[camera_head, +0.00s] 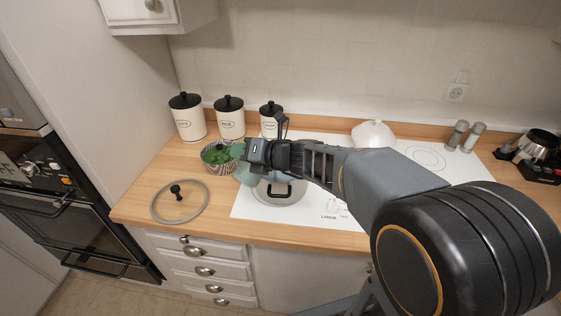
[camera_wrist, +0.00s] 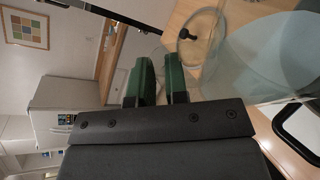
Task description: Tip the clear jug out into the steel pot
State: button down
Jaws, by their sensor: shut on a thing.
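The clear jug (camera_head: 245,174) is a pale bluish see-through vessel under my gripper (camera_head: 239,150), partly hidden by it. It fills the upper right of the wrist view (camera_wrist: 265,60). My gripper's green fingers (camera_wrist: 158,80) are shut on the jug, seemingly at its handle. The jug looks tilted and is held over the left side of the steel pot (camera_head: 293,195). The pot stands on the white cooktop, with its black handle towards the front. My arm and the jug hide much of its opening. I cannot tell what is inside the jug or pot.
A glass lid (camera_head: 180,202) lies on the wooden counter (camera_head: 140,195). Several black-lidded canisters (camera_head: 188,120) line the wall. A white lidded dish (camera_head: 373,136) sits at the back of the cooktop (camera_head: 250,208).

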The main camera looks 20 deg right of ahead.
jog(key=shift+w+d+r+m+y+p, duration=0.25)
jog(key=shift+d+r+m+p, duration=0.2)
jog(key=shift+r+p, duration=0.25)
jog(key=shift+w+d+r+m+y+p, duration=0.25)
jog(key=shift+d+r+m+p, duration=0.1)
jog(key=shift+r+m+p, duration=0.35)
dwell(0.9)
jog(key=shift+w+d+r+m+y+p, duration=0.3)
jog(key=shift+d+r+m+p, duration=0.1)
jog(key=shift+d+r, duration=0.1)
jog(key=shift+w+d+r+m+y+p, duration=0.2)
jog(key=shift+w+d+r+m+p, duration=0.1)
jog(key=shift+d+r+m, duration=0.15)
dwell(0.8)
